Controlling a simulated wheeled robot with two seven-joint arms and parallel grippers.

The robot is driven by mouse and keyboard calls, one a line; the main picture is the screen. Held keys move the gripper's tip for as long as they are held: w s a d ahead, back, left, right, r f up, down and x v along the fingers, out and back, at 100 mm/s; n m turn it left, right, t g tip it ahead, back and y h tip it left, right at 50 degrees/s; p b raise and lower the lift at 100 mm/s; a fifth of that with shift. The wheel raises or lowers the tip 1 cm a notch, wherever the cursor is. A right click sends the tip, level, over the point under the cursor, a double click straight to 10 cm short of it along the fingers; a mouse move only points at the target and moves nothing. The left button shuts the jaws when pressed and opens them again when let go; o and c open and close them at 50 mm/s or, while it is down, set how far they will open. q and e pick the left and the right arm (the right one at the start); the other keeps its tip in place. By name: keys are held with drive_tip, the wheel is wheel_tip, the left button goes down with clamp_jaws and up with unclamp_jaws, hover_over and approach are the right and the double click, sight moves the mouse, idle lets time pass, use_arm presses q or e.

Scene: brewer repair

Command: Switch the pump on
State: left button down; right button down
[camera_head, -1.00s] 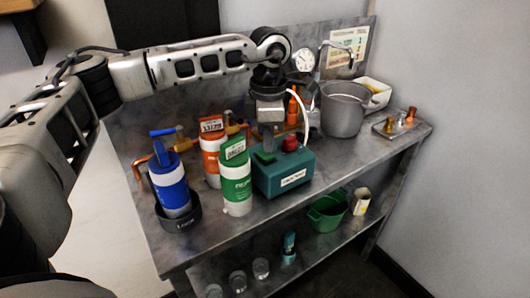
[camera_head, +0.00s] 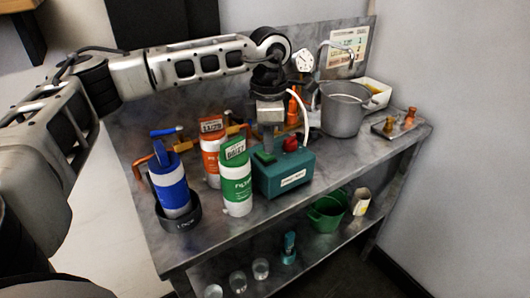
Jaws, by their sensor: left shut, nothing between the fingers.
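The pump is a teal box (camera_head: 285,176) with a white label on its front, standing near the front edge of the metal bench. A green switch (camera_head: 264,157) is on the left of its top, and a red knob (camera_head: 290,144) is on the right. My left gripper (camera_head: 267,148) points down over the green switch, shut and empty. Its fingertips are at or just above the switch; I cannot tell whether they touch. They partly hide the area behind the switch. My right gripper is not in view.
Green (camera_head: 237,185), orange (camera_head: 212,166) and blue (camera_head: 172,190) canisters stand left of the pump. A white hose (camera_head: 301,105) curves behind it. A metal pot (camera_head: 345,112) and a small tray with brass parts (camera_head: 391,130) are at right. The lower shelf holds a green bucket (camera_head: 327,214).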

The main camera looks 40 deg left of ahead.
sight(268, 156)
use_arm(q)
drive_tip(key=shift+f+b, duration=0.65)
drive_tip(key=shift+f, duration=0.3)
idle(0.7)
drive_tip(key=shift+r+p, duration=2.6)
drive_tip(key=shift+r, duration=0.95)
